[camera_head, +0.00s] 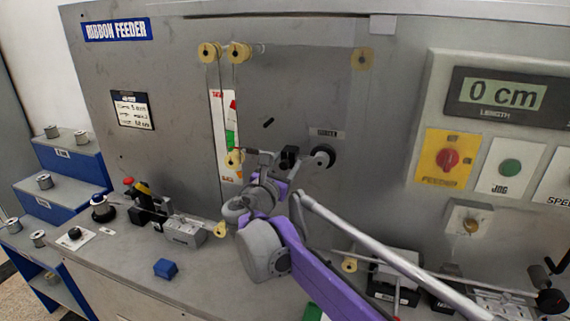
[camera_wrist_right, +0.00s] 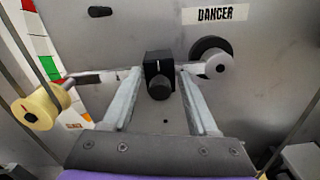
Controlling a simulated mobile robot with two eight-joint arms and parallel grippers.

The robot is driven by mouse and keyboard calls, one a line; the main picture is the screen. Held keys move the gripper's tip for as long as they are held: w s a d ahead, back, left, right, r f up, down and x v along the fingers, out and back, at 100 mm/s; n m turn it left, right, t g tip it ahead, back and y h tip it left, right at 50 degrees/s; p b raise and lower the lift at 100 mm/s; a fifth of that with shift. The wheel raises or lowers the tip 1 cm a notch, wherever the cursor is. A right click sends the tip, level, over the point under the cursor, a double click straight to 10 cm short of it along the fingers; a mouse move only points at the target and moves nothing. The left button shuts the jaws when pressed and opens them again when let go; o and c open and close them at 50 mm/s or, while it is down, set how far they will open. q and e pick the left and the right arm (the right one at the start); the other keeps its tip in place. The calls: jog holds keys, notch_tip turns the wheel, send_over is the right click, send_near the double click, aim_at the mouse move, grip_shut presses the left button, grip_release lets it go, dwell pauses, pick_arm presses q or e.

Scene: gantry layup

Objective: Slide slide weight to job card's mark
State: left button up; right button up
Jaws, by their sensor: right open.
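The slide weight (camera_head: 290,157) is a black block with a round knob on the thin horizontal dancer arm (camera_head: 263,152). In the right wrist view the slide weight (camera_wrist_right: 158,75) lies between the two fingertips of my right gripper (camera_wrist_right: 160,98), with a visible gap on each side. My right gripper (camera_head: 276,170) is open at the dancer arm. The arm's black pivot (camera_head: 323,156) is right of the weight, and a yellow roller (camera_head: 233,158) hangs at its left end. The job card (camera_head: 132,109) is on the panel at left; its writing is too small to read surely. My left gripper is not in view.
A red, white and green scale strip (camera_head: 224,135) is behind the roller. The length display (camera_head: 502,95) reads 0 cm. A blue block (camera_head: 165,268) lies on the bench, and a grey block (camera_head: 185,231) stands behind it. Blue steps (camera_head: 60,165) with spools are at far left.

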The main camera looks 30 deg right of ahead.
grip_shut()
dwell(0.4)
